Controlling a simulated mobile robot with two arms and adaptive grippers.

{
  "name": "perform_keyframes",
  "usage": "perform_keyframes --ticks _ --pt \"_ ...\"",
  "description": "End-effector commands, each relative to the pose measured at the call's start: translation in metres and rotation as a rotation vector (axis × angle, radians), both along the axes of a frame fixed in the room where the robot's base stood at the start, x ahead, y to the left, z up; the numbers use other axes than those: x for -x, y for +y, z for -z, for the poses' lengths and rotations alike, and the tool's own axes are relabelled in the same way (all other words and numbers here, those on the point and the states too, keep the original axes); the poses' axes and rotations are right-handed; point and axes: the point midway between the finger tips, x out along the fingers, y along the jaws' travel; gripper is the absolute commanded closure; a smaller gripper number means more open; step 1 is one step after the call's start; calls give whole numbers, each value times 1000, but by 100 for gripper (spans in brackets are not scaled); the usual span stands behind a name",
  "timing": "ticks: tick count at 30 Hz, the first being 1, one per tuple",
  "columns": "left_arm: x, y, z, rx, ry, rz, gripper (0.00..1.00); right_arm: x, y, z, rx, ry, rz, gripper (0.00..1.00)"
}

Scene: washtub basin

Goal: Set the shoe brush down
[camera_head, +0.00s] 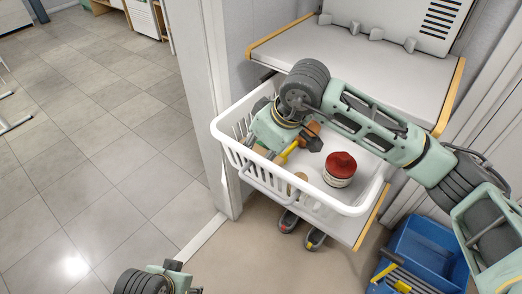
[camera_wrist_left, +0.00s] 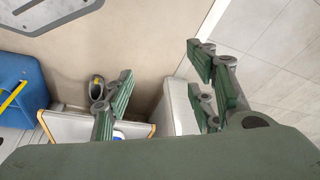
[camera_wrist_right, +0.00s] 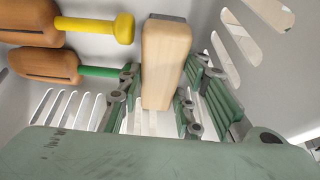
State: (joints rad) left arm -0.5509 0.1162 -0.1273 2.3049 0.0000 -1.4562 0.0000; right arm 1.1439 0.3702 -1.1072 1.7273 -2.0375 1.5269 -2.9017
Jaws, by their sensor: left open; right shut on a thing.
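The shoe brush, a pale wooden block (camera_wrist_right: 166,60), stands between the fingers of my right gripper (camera_wrist_right: 158,102) in the right wrist view. The gripper is shut on it, inside the white basket (camera_head: 232,150). Its lower end is hidden behind the gripper, so I cannot tell whether it touches the basket floor. In the head view my right gripper (camera_head: 275,150) reaches down into the basket's left part and mostly hides the brush. My left gripper (camera_wrist_left: 160,100) is open and empty, away from the basket; it shows at the bottom of the head view (camera_head: 178,278).
Two brown wooden pieces, one with a yellow handle (camera_wrist_right: 95,27) and one with a green handle (camera_wrist_right: 98,71), lie beside the brush. A red-topped tin (camera_head: 340,168) stands in the basket. Dark shoes (camera_head: 314,238) sit below; a blue bin (camera_head: 425,250) is at right.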

Motion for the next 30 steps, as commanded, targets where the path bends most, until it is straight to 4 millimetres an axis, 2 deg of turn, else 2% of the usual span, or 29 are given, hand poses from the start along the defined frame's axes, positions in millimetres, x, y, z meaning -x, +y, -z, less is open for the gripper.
perform_keyframes --ticks 21,22,24,30 --pt "8 1 -20 0 -7 0 49 0 0 3 -1 -1 0 96" --pt "8 1 -19 0 -6 0 49 0 0 3 0 0 0 65" --pt "8 1 -19 0 -5 0 49 0 0 3 0 0 0 60" --pt "8 1 -18 -1 -4 0 49 0 0 3 0 0 0 60"
